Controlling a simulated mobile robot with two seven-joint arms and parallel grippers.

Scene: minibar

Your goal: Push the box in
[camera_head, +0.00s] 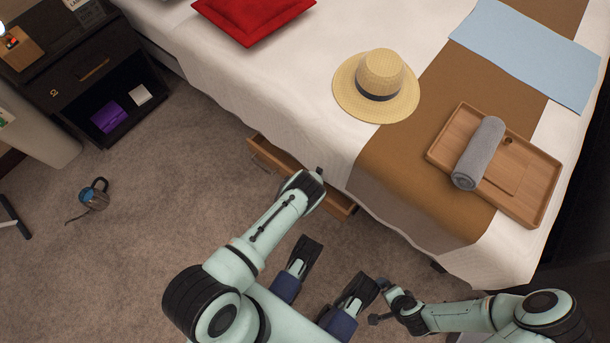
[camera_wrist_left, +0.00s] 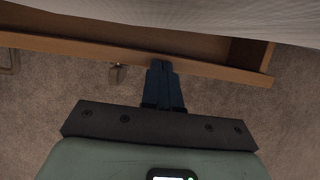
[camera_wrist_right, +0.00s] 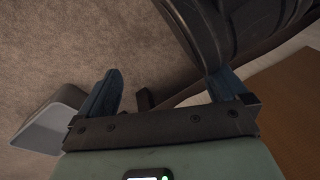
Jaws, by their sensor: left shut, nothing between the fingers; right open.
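The box is a wooden drawer (camera_head: 275,153) that sticks out from under the side of the bed. Its front board (camera_wrist_left: 90,50) crosses the left wrist view, with the open inside visible behind it. My left gripper (camera_wrist_left: 161,66) is shut and empty, its fingertips at the drawer's front board, right of the board's middle; whether they press on it I cannot tell. In the head view my left arm and gripper (camera_head: 318,174) cover part of the drawer. My right gripper (camera_head: 379,301) is open and empty, low over the floor beside my base, away from the drawer.
The bed (camera_head: 300,90) overhangs the drawer; a straw hat (camera_head: 382,78) and a wooden tray (camera_head: 540,188) with a rolled grey towel (camera_head: 480,152) lie on it. A mug-like object (camera_head: 95,195) is on the carpet at left, near a dark nightstand (camera_head: 85,80). The carpet between is clear.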

